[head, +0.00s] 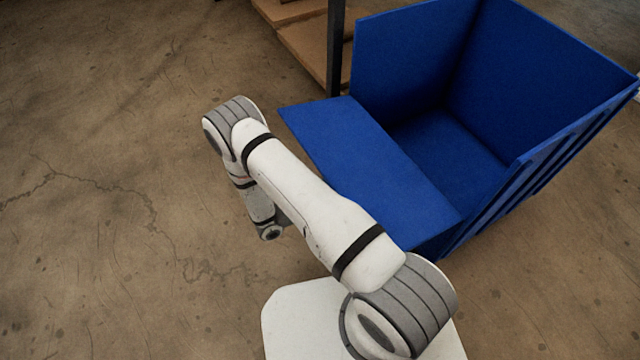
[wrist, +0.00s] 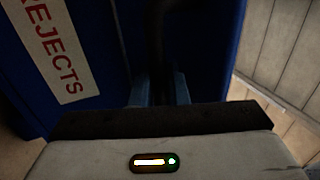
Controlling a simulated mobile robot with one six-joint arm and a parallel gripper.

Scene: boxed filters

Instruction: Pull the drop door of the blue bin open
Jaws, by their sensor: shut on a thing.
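The blue bin (head: 545,50) stands at the right in the head view, with an empty inside. Its drop door (head: 375,165) is folded down and outward, nearly flat, leaving the front side open. In the wrist view the blue panel (wrist: 92,25) carries a white label (wrist: 50,50) with red letters reading REJECTS. My gripper (wrist: 160,92) is shut on a dark bar, which looks like the door's handle (wrist: 157,45). In the head view my own arm and the door hide the fingers and the handle.
A dark post (head: 336,45) and brown shelf boards (head: 300,40) stand close behind the bin's left side. Pale slatted boards (wrist: 285,45) show at the right in the wrist view. The concrete floor (head: 100,150) on the left is clear.

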